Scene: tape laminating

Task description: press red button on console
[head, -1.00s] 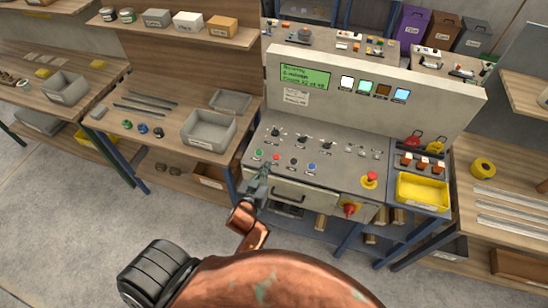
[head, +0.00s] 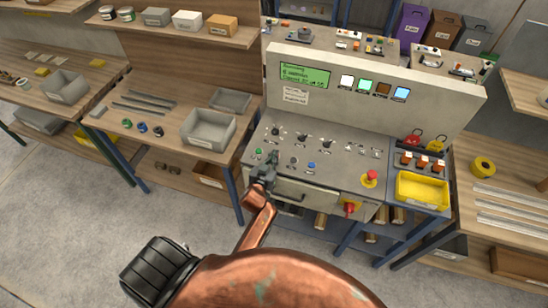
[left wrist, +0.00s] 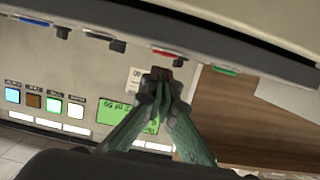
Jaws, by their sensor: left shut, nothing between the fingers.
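The console (head: 340,181) is grey with a sloped front panel of knobs and buttons. My left gripper (head: 272,157) is shut and empty, with its tips over the panel's front left part. In the head view it hides the red button. In the left wrist view the red button (left wrist: 171,53) shows just beyond the shut fingertips (left wrist: 162,75), partly covered by them. I cannot tell whether the tips touch it. A green button (head: 259,151) sits to its left in the head view, and a blue button (head: 311,167) to its right. My right gripper is not in view.
A red emergency stop (head: 370,177) and a red rotary switch (head: 350,208) are at the console's right. The upright panel has a green screen (head: 304,77) and several lamps. A yellow bin (head: 422,188) stands right of the console; a grey bin (head: 208,130) is on the left table.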

